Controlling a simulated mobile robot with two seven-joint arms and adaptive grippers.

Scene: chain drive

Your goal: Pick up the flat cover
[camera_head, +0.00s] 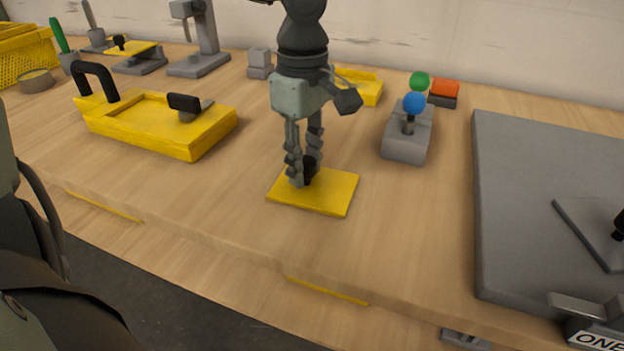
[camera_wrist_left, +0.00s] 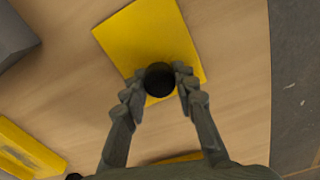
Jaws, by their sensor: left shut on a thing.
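The flat cover (camera_head: 335,194) is a yellow rectangular plate with a black round knob. It lies on the wooden table near the front edge, in the middle of the head view. My left gripper (camera_head: 301,172) comes down from above and is shut on the black knob. In the left wrist view, the yellow plate (camera_wrist_left: 150,40) lies beyond the fingers, and the black knob (camera_wrist_left: 159,79) sits between the two fingertips (camera_wrist_left: 160,82). The plate appears to rest on the table or very close to it; I cannot tell which. My right gripper is not in view.
A yellow tray with a black handle (camera_head: 150,122) stands to the left. A grey block with a blue ball (camera_head: 407,140) stands to the right. A large grey panel (camera_head: 530,170) covers the right side. Grey stands (camera_head: 200,62) are at the back. Wood around the cover is clear.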

